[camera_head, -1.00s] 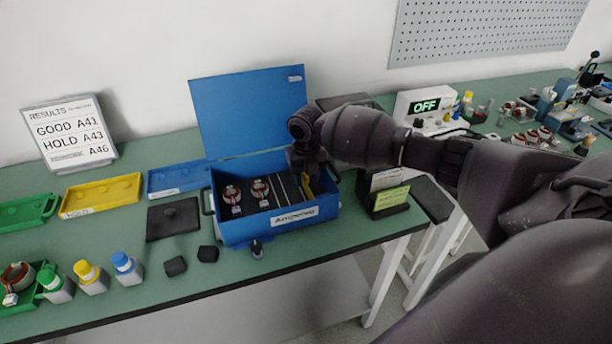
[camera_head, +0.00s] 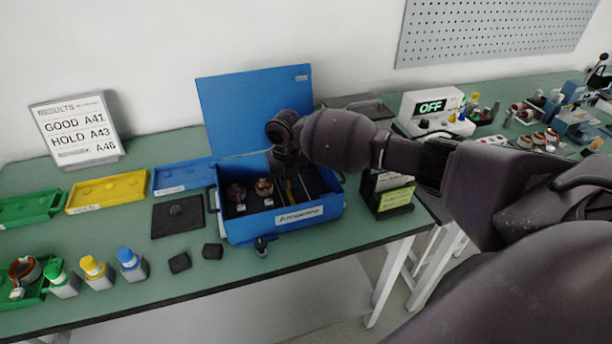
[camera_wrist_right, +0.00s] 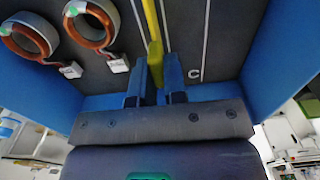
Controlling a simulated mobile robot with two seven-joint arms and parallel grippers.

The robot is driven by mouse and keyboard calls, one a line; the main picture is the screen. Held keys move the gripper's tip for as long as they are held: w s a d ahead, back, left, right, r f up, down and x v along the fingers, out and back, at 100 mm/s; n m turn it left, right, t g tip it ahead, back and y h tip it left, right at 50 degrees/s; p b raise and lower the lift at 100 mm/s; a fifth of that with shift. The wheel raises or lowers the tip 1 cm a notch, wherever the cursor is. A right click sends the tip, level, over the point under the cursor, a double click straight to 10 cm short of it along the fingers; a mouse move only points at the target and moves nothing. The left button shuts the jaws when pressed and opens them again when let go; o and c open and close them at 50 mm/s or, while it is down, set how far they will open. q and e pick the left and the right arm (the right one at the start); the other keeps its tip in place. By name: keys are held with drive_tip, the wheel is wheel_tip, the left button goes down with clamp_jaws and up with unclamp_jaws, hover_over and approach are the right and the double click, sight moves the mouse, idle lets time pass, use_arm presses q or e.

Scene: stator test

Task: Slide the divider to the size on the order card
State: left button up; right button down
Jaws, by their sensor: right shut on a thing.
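The open blue box (camera_head: 235,232) stands on the bench. Two copper-wound stators (camera_head: 237,191) (camera_head: 264,187) lie in its left part. The yellow divider (camera_wrist_right: 151,25) stands in the box, to the right of the stators. My right gripper (camera_wrist_right: 154,75) reaches down into the box, its two blue fingers shut on the divider. In the wrist view the divider lies between two white floor lines; a letter C marks the floor farther right. In the head view my wrist hides part of the box. A card holder (camera_head: 392,202) with a white and a yellow-green card stands right of the box; its print is unreadable.
A results board (camera_head: 75,130) stands at the back left.

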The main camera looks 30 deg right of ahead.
sight(282, 199)
drive_tip(key=shift+w+a, duration=0.25)
drive_tip(key=shift+a, duration=0.7)
drive_tip(key=c, duration=1.2)
unclamp_jaws()
drive_tip(key=shift+o, duration=0.2)
drive_tip(key=shift+r, duration=0.1)
drive_tip(key=shift+r, duration=0.25)
wheel_tip(282, 199, up, 10)
drive_tip(key=shift+p, duration=0.35)
